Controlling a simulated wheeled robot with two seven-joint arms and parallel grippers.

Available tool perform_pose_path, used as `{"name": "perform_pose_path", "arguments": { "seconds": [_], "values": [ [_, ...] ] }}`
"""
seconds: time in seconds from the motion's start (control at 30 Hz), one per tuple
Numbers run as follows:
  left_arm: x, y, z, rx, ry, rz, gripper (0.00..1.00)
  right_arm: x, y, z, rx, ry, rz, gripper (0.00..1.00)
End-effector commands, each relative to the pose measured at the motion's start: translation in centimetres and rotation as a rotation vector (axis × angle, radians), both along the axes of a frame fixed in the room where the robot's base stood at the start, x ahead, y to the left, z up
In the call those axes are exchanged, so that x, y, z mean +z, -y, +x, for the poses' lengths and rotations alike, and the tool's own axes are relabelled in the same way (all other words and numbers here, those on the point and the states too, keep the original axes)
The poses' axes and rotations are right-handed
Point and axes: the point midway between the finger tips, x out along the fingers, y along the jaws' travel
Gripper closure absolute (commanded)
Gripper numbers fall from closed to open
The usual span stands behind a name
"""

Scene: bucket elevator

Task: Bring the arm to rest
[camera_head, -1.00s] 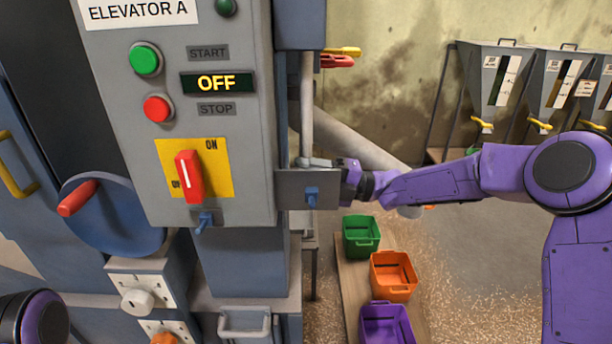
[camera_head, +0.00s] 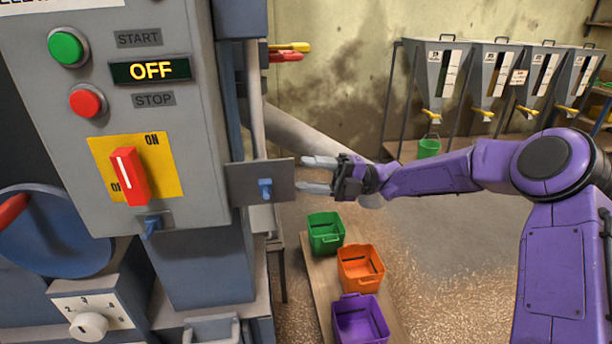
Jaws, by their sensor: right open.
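My right gripper (camera_head: 318,174) is open and empty, its two grey fingers pointing left. It is just right of the grey plate with a blue knob (camera_head: 263,182) on the side of the control cabinet. A small gap seems to show between plate and fingers, though I cannot tell the exact depth. My purple right arm (camera_head: 460,172) stretches in from the right, roughly level, over the floor. My left gripper is not in the picture.
The control cabinet (camera_head: 205,105) reads OFF, with a red switch (camera_head: 130,176) on a yellow plate. Green (camera_head: 326,233), orange (camera_head: 361,268) and purple (camera_head: 360,318) bins stand on a board below the arm. Grey hoppers (camera_head: 447,75) stand at the back right.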

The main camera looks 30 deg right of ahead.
Motion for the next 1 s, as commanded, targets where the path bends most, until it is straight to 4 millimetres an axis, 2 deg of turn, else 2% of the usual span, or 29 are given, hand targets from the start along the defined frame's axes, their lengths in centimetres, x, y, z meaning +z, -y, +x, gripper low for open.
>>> {"name": "perform_pose_path", "arguments": {
  "seconds": [0.2, 0.3, 0.37, 0.47, 0.53, 0.57, 0.67, 0.7, 0.77, 0.8, 0.87, 0.9, 0.97, 1.0],
  "values": [
    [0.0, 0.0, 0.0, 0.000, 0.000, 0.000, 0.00, 0.0, 0.0, 0.0, 0.000, -0.002, 0.001, 0.47],
    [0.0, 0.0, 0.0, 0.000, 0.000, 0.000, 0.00, -0.1, 0.0, 0.2, 0.003, -0.073, 0.016, 0.47],
    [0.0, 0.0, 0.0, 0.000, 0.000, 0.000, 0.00, 0.5, 0.4, 1.4, -0.046, -0.183, 0.112, 0.47],
    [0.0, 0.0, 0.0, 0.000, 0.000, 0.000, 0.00, 1.1, 0.7, 3.4, -0.140, -0.428, 0.378, 0.47],
    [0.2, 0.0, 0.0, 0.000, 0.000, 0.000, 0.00, -0.7, 0.5, 4.8, -0.211, -0.645, 0.571, 0.47],
    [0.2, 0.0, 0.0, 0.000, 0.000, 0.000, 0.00, -1.9, 0.5, 5.3, -0.244, -0.740, 0.651, 0.47],
    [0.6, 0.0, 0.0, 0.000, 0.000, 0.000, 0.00, -8.2, 0.5, 6.0, -0.386, -1.061, 0.909, 0.47],
    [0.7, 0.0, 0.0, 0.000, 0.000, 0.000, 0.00, -11.4, 0.6, 5.6, -0.460, -1.187, 1.008, 0.47],
    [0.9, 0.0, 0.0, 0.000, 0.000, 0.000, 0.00, -16.5, 0.8, 4.2, -0.587, -1.360, 1.151, 0.47],
    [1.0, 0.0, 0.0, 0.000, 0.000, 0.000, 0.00, -19.7, 1.0, 2.8, -0.676, -1.456, 1.233, 0.47],
    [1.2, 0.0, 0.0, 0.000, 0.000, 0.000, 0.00, -24.3, 1.3, 0.2, -0.818, -1.573, 1.339, 0.47],
    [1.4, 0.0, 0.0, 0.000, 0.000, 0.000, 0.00, -27.1, 1.5, -2.0, -0.918, -1.638, 1.399, 0.47],
    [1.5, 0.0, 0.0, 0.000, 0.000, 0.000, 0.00, -30.9, 1.9, -5.6, -1.078, -1.714, 1.478, 0.47],
    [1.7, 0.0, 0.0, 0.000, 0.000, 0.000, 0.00, -33.1, 2.2, -8.4, -1.189, -1.750, 1.519, 0.47]
  ]
}}
